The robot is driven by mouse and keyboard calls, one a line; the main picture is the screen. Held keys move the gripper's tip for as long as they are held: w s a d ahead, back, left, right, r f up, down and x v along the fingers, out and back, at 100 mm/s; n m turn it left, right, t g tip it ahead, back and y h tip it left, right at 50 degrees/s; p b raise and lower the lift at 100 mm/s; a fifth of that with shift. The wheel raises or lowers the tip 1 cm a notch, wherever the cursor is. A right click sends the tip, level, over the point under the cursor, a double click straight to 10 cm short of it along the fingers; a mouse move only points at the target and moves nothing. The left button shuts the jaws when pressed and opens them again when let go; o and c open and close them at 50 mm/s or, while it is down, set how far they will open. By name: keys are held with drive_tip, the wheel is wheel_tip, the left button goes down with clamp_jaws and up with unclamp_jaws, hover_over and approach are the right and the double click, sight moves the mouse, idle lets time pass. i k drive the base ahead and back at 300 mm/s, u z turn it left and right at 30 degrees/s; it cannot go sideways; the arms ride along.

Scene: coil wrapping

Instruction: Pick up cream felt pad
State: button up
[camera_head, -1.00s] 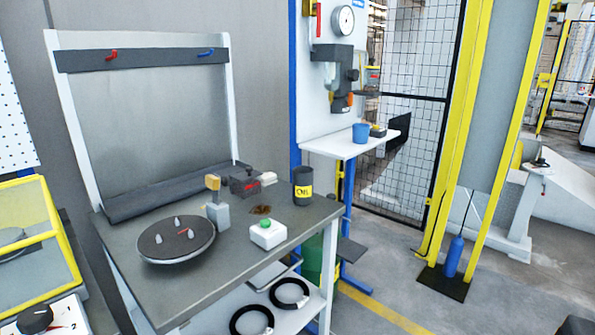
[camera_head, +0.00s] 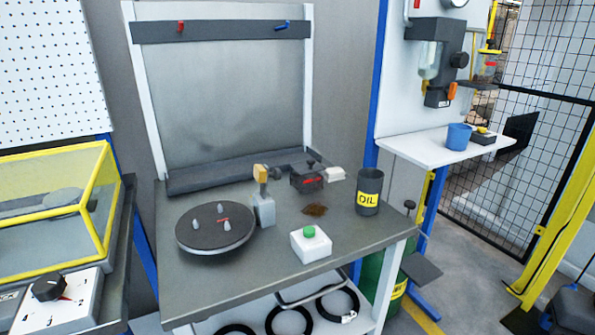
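A small cream, pad-like item (camera_head: 335,174), likely the felt pad, lies on the grey workbench (camera_head: 345,240) toward its back right. It sits just right of a dark device with a red mark (camera_head: 307,181). It is small in the view, so its texture cannot be told. My gripper is not in view.
The bench also holds a round dark turntable with pegs (camera_head: 215,240), a grey bottle with a tan top (camera_head: 264,210), a brown stain (camera_head: 315,209), a white box with a green button (camera_head: 310,243) and an OIL can (camera_head: 368,192). Black rings (camera_head: 290,318) lie on the lower shelf.

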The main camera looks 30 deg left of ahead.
sight(333, 174)
drive_tip(key=u, duration=0.7)
drive_tip(key=i, duration=0.7)
drive_tip(key=u, duration=0.65)
